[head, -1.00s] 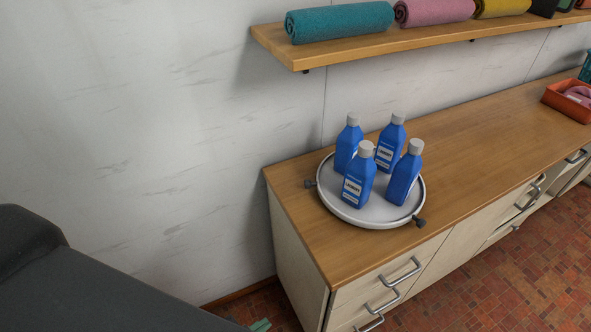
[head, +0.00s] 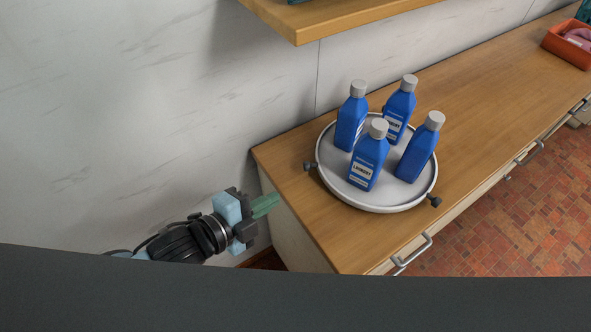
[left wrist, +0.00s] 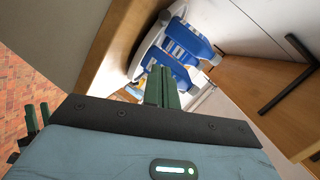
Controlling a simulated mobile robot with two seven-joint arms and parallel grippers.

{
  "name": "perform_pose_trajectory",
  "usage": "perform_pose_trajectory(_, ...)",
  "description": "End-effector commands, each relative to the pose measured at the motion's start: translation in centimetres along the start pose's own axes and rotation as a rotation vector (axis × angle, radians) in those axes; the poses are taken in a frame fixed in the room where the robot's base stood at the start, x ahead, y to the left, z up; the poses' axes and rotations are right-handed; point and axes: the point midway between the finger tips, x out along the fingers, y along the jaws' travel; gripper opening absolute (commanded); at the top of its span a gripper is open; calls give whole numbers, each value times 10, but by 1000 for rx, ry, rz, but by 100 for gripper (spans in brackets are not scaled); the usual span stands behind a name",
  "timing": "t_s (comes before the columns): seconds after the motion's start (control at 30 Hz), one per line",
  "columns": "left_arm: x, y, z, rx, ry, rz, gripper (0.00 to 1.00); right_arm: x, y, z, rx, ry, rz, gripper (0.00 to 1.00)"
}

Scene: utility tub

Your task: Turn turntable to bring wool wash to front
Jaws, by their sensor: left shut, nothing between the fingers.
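A white round turntable (head: 378,204) sits on the near left end of the wooden counter. It has a dark knob on its left rim (head: 308,166) and another on its right front rim (head: 436,201). Several blue bottles with grey caps stand upright on it; the front one (head: 367,165) has a label reading "LAUNDRY". I cannot tell which is the wool wash. My left gripper (head: 266,204) is shut and empty, left of the counter end, apart from the turntable. The left wrist view shows bottles (left wrist: 187,42) beyond its fingers. My right gripper (left wrist: 38,118) shows small there, its fingers apart.
A wooden shelf (head: 330,14) juts from the wall above the counter. A red-orange bin (head: 566,47) stands at the far right of the counter (head: 480,85). The counter between is clear. Drawer handles (head: 412,255) stick out in front.

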Motion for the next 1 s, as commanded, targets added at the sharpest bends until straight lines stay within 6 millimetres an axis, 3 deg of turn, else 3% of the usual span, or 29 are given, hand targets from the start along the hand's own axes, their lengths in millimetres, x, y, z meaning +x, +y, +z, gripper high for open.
perform_pose_trajectory(0.17,20,-2,-1,-4,1,-4,0,0,2,-1,-6,1,0,36)
perform_pose_trajectory(0.6,101,-1,-1,-4,1,-1,0,1,1,-2,0,4,1,36)
perform_pose_trajectory(0.8,118,0,20,-2,-1,0,0,2,-2,0,9,1,1,36)
perform_pose_trajectory(1.0,125,-1,28,-3,0,-1,0,3,-2,0,11,0,1,36)
